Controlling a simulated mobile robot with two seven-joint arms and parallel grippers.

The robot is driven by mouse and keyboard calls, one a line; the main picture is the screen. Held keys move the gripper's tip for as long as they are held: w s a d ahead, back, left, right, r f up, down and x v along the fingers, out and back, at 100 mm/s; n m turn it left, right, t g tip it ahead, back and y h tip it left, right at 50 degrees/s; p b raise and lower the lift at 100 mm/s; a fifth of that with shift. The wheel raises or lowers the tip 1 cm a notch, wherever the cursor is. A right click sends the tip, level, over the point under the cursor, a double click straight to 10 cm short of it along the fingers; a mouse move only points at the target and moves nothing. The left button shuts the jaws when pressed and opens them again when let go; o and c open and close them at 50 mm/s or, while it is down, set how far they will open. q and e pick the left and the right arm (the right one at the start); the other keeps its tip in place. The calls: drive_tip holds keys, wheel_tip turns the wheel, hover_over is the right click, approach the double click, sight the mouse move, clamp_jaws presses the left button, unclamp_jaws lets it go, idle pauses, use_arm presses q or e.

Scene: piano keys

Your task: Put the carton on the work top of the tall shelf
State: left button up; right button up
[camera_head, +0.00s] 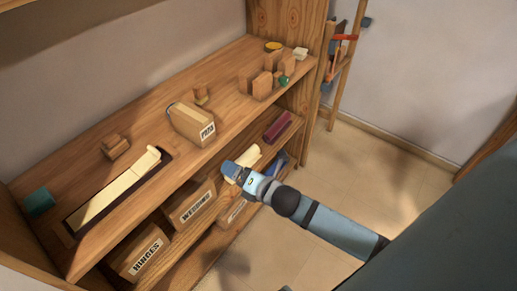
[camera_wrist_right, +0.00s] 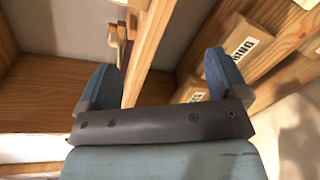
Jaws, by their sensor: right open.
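A brown carton (camera_head: 190,124) with a white label, its print too small to read surely, sits on the work top (camera_head: 225,92) of the tall shelf, near the front edge. My right gripper (camera_head: 229,170) is in front of the shelf, to the right of and lower than this carton in the head view. In the right wrist view the right gripper (camera_wrist_right: 165,78) has its blue fingers wide apart. A wooden board edge (camera_wrist_right: 152,45) shows between and beyond them; I cannot tell if they touch it. My left gripper is not in view.
Labelled boxes, HINGES (camera_head: 140,254) and another (camera_head: 190,203), stand on the lower shelf. Small wooden blocks (camera_head: 262,85) stand at the work top's right end. A long pale piece (camera_head: 115,192) lies at its left. The floor (camera_head: 360,185) at right is clear.

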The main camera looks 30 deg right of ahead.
drive_tip(key=s+a+f+m+g, duration=0.1)
drive_tip(key=s+f+m+g, duration=0.1)
drive_tip(key=s+f+m, duration=0.3)
drive_tip(key=s+a+f+m+g+h, duration=0.1)
drive_tip(key=s+f+m, duration=0.4)
drive_tip(key=s+m, duration=0.6)
drive_tip(key=a+m+g, duration=0.1)
drive_tip(key=m, duration=0.8)
drive_tip(key=shift+s+f+g, duration=0.4)
drive_tip(key=shift+a, duration=0.1)
